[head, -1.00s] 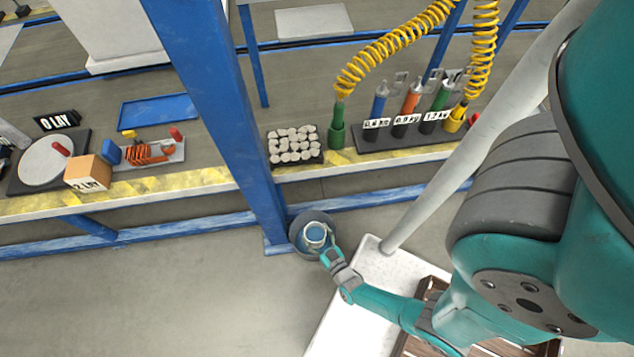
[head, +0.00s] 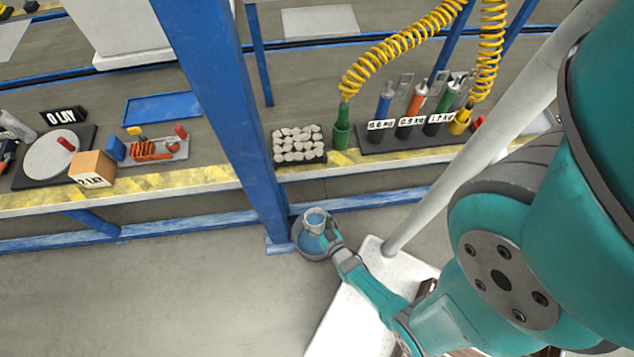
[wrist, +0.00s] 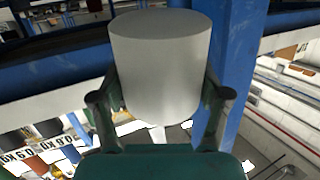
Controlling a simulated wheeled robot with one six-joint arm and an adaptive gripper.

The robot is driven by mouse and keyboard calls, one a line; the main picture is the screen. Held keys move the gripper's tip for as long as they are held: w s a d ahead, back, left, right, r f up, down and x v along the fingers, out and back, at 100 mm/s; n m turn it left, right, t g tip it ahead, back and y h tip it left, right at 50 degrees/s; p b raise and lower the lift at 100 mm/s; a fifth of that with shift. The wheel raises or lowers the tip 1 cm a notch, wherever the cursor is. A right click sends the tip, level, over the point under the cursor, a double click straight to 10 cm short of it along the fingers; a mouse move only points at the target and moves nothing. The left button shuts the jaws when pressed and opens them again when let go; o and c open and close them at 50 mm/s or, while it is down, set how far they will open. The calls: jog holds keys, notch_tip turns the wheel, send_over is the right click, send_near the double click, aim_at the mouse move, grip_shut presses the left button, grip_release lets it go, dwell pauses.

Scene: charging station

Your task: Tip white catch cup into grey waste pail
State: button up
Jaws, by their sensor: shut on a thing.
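My gripper (head: 329,233) is shut on the white catch cup (head: 314,225). In the head view the cup's mouth shows, with blue inside it. The cup overlaps the far part of the grey waste pail (head: 299,243), which stands on the floor by the blue post. Blue shows inside the pail below the cup. I cannot tell the height between cup and pail. In the wrist view the cup (wrist: 160,75) fills the middle, with a finger on each side. The pail is not clearly visible there.
The blue post (head: 235,120) rises close beside the pail. The bench edge (head: 190,180) with yellow striping runs behind it. A white surface (head: 345,312) and a pale slanted pole (head: 450,165) are to the right. The floor at left is clear.

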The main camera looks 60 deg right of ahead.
aim_at(315, 213)
jog(key=shift+w+d+f, duration=0.55)
jog(key=shift+d, duration=0.2)
jog(key=shift+w+d+f, duration=0.5)
jog(key=shift+d, duration=0.2)
jog(key=shift+w, duration=0.1)
